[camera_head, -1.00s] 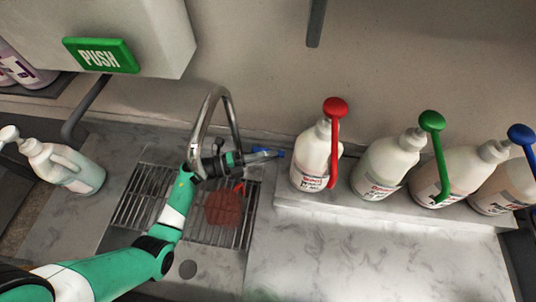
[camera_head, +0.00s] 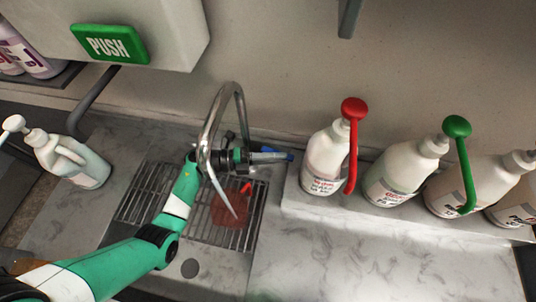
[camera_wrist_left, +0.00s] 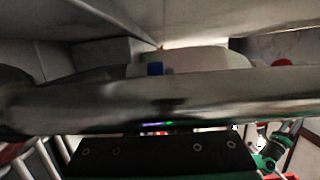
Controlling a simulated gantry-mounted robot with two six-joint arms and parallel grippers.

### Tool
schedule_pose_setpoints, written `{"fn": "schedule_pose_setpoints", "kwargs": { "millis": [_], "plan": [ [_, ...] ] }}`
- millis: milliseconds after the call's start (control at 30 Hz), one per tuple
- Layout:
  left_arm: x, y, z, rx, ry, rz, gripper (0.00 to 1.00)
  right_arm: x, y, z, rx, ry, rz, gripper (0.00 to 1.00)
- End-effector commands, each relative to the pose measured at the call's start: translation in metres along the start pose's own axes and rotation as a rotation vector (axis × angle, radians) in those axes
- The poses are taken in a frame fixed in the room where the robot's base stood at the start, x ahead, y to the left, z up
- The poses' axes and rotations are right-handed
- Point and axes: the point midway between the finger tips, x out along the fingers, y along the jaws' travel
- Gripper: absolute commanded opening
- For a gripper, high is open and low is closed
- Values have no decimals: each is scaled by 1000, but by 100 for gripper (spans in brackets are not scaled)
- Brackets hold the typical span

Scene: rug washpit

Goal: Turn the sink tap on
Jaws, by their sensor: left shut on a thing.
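The sink tap has a tall chrome gooseneck spout (camera_head: 212,118), which stands at the back of the sink. A pale, tapering streak (camera_head: 229,198) runs down from the spout's mouth toward the grate and looks like water. My left gripper (camera_head: 270,157) is behind the spout, at the tap's base, shut on what appears to be the tap's lever. A blue tip (camera_head: 290,155) shows just beyond the fingers. In the left wrist view a chrome tube (camera_wrist_left: 150,105) crosses the picture and hides the fingers and their grip. My right gripper is not in view.
A metal grate (camera_head: 140,193) lies in the sink with a reddish object (camera_head: 230,208) on it. Pump bottles (camera_head: 325,160) line a ledge at right. Another bottle (camera_head: 75,160) stands at left, below a dispenser with a green PUSH plate (camera_head: 110,44). The right counter (camera_head: 380,260) is clear.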

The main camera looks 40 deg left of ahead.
Motion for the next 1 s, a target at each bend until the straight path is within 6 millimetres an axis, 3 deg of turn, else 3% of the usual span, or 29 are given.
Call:
{"fn": "schedule_pose_setpoints", "kwargs": {
  "millis": [200, 233, 400, 767, 1000],
  "plan": [
    [-1, 0, 1, -2, -4, 1, 0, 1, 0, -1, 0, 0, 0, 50],
    [-1, 0, 1, -2, -4, 1, 18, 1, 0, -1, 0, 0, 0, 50],
    [-1, 0, 1, -1, -4, 1, 45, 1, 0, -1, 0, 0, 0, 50],
    [-8, -1, 1, -1, -7, 1, 45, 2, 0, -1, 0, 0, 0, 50],
    [-58, -1, 2, -1, -12, 1, 45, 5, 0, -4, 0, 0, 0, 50]
  ]
}}
